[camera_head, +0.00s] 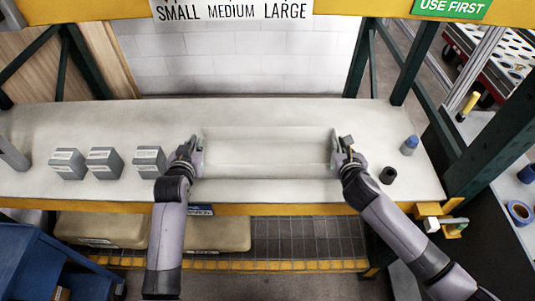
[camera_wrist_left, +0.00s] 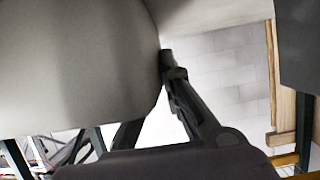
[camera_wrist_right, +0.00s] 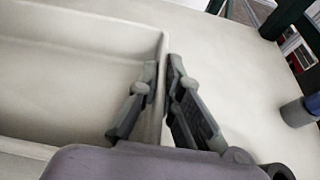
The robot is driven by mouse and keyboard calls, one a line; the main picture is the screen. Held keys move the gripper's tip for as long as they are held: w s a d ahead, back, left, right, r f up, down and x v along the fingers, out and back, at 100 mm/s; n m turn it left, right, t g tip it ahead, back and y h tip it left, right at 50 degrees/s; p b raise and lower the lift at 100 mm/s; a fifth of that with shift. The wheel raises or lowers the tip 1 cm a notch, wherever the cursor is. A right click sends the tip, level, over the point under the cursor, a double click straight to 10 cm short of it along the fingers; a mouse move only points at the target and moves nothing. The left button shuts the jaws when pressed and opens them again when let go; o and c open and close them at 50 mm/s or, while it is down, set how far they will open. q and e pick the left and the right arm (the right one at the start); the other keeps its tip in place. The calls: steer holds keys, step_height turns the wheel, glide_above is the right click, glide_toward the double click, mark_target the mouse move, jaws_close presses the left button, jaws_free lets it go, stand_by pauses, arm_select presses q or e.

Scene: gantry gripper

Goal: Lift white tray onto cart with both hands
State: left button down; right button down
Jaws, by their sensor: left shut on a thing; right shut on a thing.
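The white tray (camera_head: 265,158) lies on the pale bench top, in the middle of the head view, between my two grippers. My left gripper (camera_head: 196,150) is at the tray's left end and is shut on it. In the left wrist view the left gripper's finger (camera_wrist_left: 185,95) shows against a large pale surface, and the grip itself is mostly hidden. My right gripper (camera_head: 338,150) is at the tray's right end. In the right wrist view its fingers (camera_wrist_right: 158,95) stand on both sides of the tray's end wall (camera_wrist_right: 160,60), shut on it.
Several grey boxes (camera_head: 104,162) stand on the bench left of my left gripper. A dark cup-like piece (camera_head: 388,175) and a blue-topped piece (camera_head: 410,145) stand right of my right gripper. Green posts (camera_head: 362,60) rise at the bench's back. A red-framed rack (camera_head: 500,60) is beyond, upper right.

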arm_select(q)
steer(key=shift+r, duration=0.2)
arm_select(e)
steer(key=shift+r, duration=0.2)
stand_by(0.4)
